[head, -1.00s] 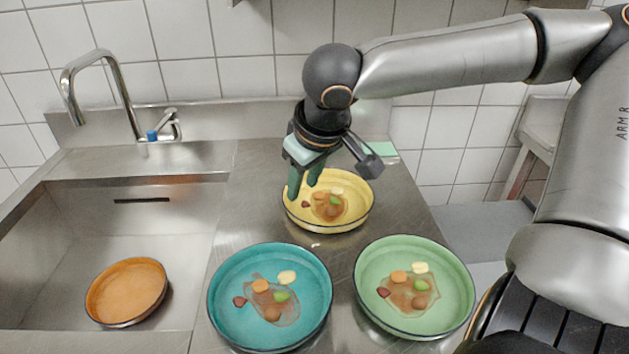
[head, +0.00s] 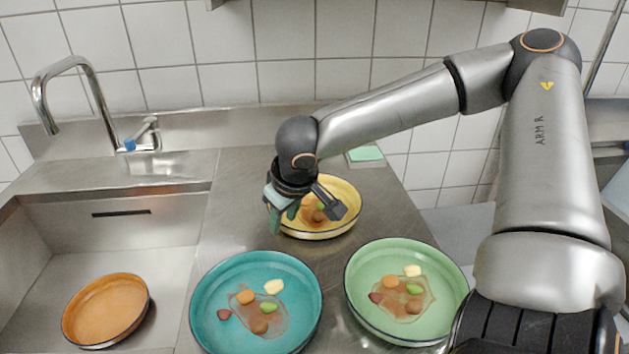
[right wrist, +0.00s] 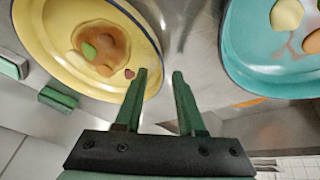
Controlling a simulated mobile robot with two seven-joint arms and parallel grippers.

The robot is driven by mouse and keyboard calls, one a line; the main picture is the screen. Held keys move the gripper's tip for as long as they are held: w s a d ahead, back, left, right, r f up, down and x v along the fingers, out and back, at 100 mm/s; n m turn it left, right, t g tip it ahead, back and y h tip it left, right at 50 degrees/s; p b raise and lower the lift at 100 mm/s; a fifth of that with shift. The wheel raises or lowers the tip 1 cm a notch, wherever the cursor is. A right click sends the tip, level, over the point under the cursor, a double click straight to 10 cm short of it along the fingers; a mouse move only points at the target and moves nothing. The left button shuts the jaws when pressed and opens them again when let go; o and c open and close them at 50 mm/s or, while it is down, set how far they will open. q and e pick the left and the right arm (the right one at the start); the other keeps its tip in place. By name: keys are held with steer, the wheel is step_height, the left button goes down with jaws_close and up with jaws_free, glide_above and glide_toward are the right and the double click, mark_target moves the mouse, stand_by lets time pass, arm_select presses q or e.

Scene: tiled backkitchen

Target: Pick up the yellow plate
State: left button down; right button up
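The yellow plate (head: 345,226) stands on the steel counter behind the other plates and holds food. It also shows at the upper left of the right wrist view (right wrist: 52,72). My right gripper (head: 282,221) is at the plate's left rim, fingers pointing down. In the right wrist view its two green fingers (right wrist: 160,73) are apart. The left finger overlaps the plate's inner edge, and the rim appears between the fingers. I cannot tell whether they touch it. My left gripper is not in view.
A teal plate (head: 211,317) and a green plate (head: 362,300), both with food, stand in front. An orange plate (head: 105,310) lies in the sink (head: 160,262) at left. A tap (head: 90,65) and the tiled wall are behind. A pale green pad (head: 366,153) lies at the back.

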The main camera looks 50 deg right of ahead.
steer(key=shift+w+f, duration=0.25)
steer(key=shift+f, duration=0.2)
jaws_close()
stand_by(1.1)
